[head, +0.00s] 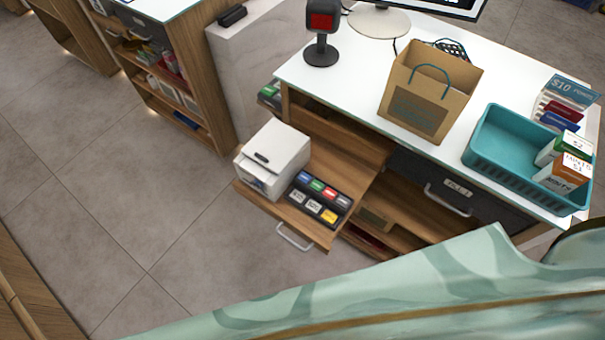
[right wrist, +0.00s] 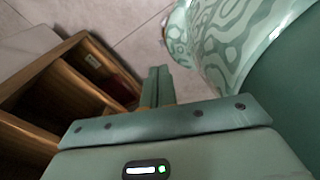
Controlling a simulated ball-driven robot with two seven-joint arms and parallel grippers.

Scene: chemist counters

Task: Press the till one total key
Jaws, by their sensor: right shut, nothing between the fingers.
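A dark key pad (head: 318,200) lies on a pulled-out wooden tray under the counter in the head view. It has a back row of blue, green, red and grey keys. Its front row has pale keys and a yellow key (head: 329,215) at the right end; the lettering is too small to read. A white printer-like box (head: 272,158) stands beside the pad. My right gripper (right wrist: 158,84) is shut and empty in the right wrist view, with wooden shelving to its left; the key pad does not show there. My left gripper is in neither view.
The pulled-out tray (head: 262,205) has a metal handle at its front. A dark drawer (head: 424,175) labelled "TILL 1" is to its right. A paper bag (head: 430,88), a teal basket (head: 490,160) and a scanner (head: 322,35) stand on the white counter. Floor left of the tray is clear.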

